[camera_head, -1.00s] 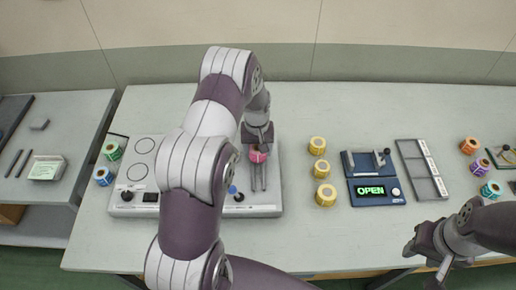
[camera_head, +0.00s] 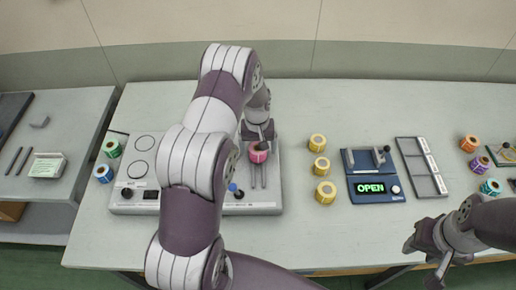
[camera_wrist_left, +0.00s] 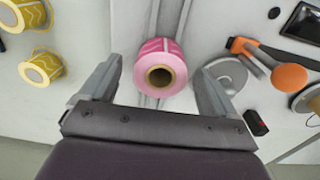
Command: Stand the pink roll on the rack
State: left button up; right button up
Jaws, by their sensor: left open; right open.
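The pink roll (camera_head: 258,153) is at the right part of the grey rewinder machine (camera_head: 205,208), by two thin grey rails. In the left wrist view the pink roll (camera_wrist_left: 160,68) shows its brown core hole toward the camera. My left gripper (camera_head: 258,133) is over the roll and open. In the left wrist view its fingers (camera_wrist_left: 160,85) are spread to either side of the roll, with visible gaps. My right gripper (camera_head: 425,255) is open and empty near the front edge. A grey tray with labelled sections (camera_head: 420,168) lies right of centre; I cannot tell whether it is the rack.
Several yellow rolls (camera_head: 319,166) stand between the machine and a blue device reading OPEN (camera_head: 371,188). Green (camera_head: 112,149) and blue (camera_head: 104,173) rolls stand at left. Orange, purple and teal rolls (camera_head: 490,187) stand at far right. The table's back strip is clear.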

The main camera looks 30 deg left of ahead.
pick_arm(q)
notch_tip(320, 180, up, 10)
jog(key=r+b, duration=0.1)
jog(key=b, duration=0.1)
jog(key=s+d+r+m, duration=0.1)
jog(key=s+d+m, duration=0.1)
jog(key=s, duration=0.4)
jog(key=s+d+r+m, duration=0.1)
jog(key=s+d+m, duration=0.1)
jog(key=s+d, duration=0.3)
jog(key=s+d+r+m+t, duration=0.1)
jog(key=s+d+m, duration=0.1)
jog(key=s, duration=0.6)
jog(key=shift+d+r, duration=0.25)
jog(key=shift+d, duration=0.55)
jog(key=shift+s, duration=0.1)
